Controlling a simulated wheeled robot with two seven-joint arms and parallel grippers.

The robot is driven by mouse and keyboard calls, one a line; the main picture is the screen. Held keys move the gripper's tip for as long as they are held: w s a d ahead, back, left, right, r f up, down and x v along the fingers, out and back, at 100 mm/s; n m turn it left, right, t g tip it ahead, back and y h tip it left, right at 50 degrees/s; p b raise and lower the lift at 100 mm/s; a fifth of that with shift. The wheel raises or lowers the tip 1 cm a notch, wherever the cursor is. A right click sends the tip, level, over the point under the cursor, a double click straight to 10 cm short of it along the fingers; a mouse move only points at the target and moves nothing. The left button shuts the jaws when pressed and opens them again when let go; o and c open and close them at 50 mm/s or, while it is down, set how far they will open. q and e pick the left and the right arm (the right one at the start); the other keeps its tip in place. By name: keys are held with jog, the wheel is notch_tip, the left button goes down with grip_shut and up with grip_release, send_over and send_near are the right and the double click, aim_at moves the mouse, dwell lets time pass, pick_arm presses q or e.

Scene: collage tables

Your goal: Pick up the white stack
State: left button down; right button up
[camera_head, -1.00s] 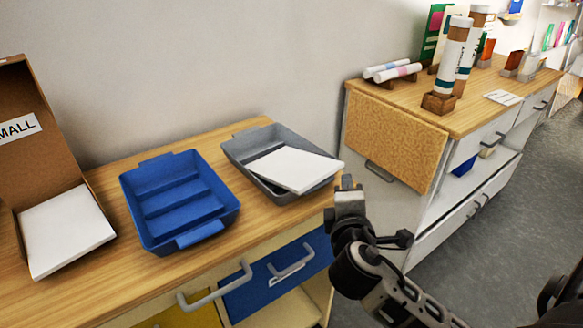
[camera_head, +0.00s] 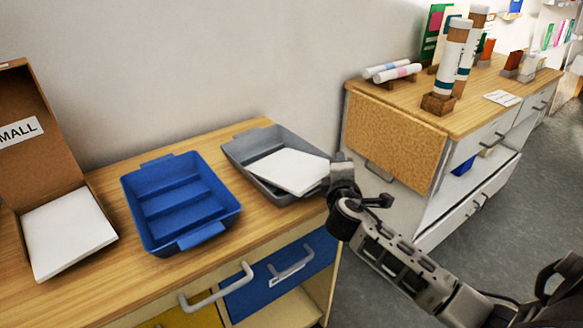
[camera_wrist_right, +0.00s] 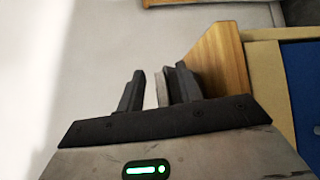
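A flat white stack (camera_head: 288,171) lies tilted in the grey tray (camera_head: 236,152), its right end over the tray's near-right rim. My right gripper (camera_head: 341,172) is at the right end of the stack and hides its corner. In the right wrist view, the fingers (camera_wrist_right: 160,92) stand apart, with a thin light edge between them, seemingly the stack or tray rim. A gap shows beside the left finger. Another white stack (camera_head: 68,232) lies in the open cardboard box (camera_head: 35,145) marked SMALL. My left gripper is not in view.
A blue tray (camera_head: 228,205) stands on the wooden table (camera_head: 125,282) between the box and the grey tray. Drawers with handles (camera_head: 218,287) are below. A second cabinet (camera_head: 398,135) with tubes stands to the right, across a gap.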

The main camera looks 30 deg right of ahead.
grip_shut()
